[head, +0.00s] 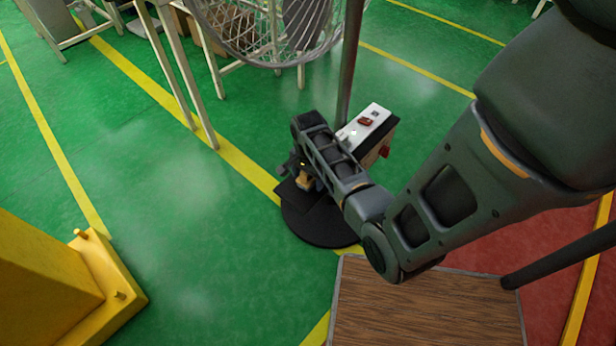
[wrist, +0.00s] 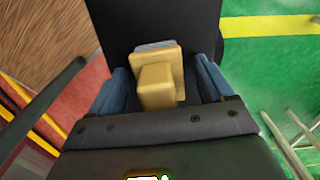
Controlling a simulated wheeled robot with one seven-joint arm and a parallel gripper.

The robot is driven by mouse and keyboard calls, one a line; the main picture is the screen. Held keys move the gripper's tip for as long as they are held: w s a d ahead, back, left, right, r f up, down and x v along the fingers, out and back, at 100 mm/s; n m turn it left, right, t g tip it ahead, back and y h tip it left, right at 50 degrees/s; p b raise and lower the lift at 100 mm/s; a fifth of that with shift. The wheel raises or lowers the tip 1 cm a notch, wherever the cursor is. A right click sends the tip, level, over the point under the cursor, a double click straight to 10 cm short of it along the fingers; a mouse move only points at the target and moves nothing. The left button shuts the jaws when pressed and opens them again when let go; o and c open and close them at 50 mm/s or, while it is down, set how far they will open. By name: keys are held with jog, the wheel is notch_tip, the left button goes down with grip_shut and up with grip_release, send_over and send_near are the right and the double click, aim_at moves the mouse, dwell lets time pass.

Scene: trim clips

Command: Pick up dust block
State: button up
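The dust block (wrist: 165,60) is a tan-yellow block with a raised squarish part towards the camera and a grey strip along its far edge. It lies over a flat black surface (wrist: 150,20). In the head view, a small part of the block (head: 304,182) shows under my wrist. My gripper (wrist: 163,85) has its two blue-grey fingers on either side of the block, with narrow gaps visible beside it. It looks open around the block, not clamped. The fingertips are mostly hidden in the head view.
A white-topped control box (head: 372,118) stands close beside my wrist. A fan (head: 265,25) on a pole rises behind it from a round black base (head: 315,228). A wood-topped table (head: 425,305) is in front, and a yellow post base (head: 100,285) is at left. Green floor at left is clear.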

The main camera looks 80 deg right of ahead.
jog(key=c, duration=1)
jog(key=shift+c, duration=0.2)
jog(key=shift+r, duration=0.45)
jog(key=r, duration=0.3)
jog(key=shift+s+d+r, duration=0.1)
jog(key=shift+s+r, duration=0.3)
jog(key=s+d+r, duration=0.3)
jog(key=s+r, duration=0.3)
jog(key=s, duration=0.4)
jog(key=shift+s+r, duration=0.15)
jog(key=shift+r, duration=0.05)
